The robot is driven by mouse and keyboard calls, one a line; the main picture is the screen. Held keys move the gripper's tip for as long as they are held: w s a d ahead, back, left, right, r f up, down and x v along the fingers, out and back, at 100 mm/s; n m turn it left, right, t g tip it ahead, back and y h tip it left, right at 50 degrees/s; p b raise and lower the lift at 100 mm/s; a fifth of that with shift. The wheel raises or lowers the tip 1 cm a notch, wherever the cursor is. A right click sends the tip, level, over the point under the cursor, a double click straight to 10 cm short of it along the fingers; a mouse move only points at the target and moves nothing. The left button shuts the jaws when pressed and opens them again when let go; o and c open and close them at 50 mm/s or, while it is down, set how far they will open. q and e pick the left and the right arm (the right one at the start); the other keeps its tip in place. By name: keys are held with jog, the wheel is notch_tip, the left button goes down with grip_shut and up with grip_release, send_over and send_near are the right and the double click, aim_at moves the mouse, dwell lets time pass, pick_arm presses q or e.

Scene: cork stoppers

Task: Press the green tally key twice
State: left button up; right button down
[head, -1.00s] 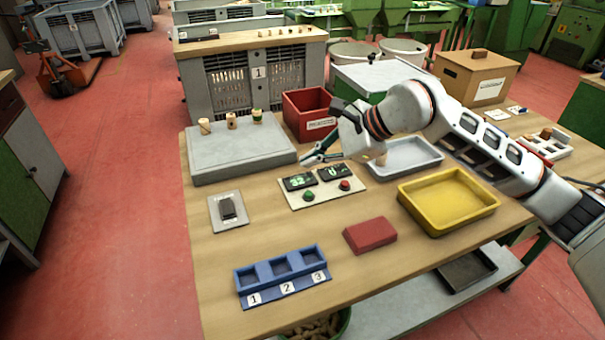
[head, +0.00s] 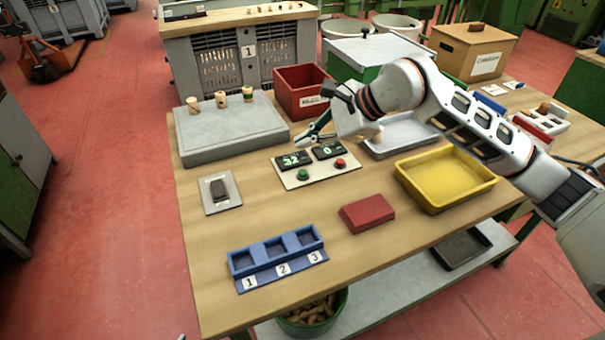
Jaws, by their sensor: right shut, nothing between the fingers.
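The green tally key (head: 303,175) is a small round green button on the pale tally panel (head: 318,178), at the middle of the workbench. A red key (head: 340,164) is to its right. Two dark displays stand behind the keys; the left display (head: 293,160) shows green digits that look like 32, and the right display (head: 327,150) shows 0. My right gripper (head: 302,142) is shut and empty. Its fingers are above the panel's back edge, behind the green key and apart from it. My left gripper is not in view.
A grey slab (head: 232,135) with several corks is left of the panel, and a red bin (head: 300,92) is behind it. A black switch on a plate (head: 220,192), a blue numbered tray (head: 278,255), a red block (head: 367,214) and a yellow tray (head: 446,181) are nearer.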

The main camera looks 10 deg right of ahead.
jog(key=b, duration=0.2)
send_over(305, 173)
notch_tip(305, 173, down, 4)
jog(key=shift+f, duration=0.2)
jog(key=shift+d+f, duration=0.1)
jog(key=shift+f, duration=0.55)
jog(key=shift+f+b, duration=0.25)
jog(key=shift+b, duration=0.1)
jog(key=shift+r, duration=0.1)
jog(key=shift+f, duration=0.45)
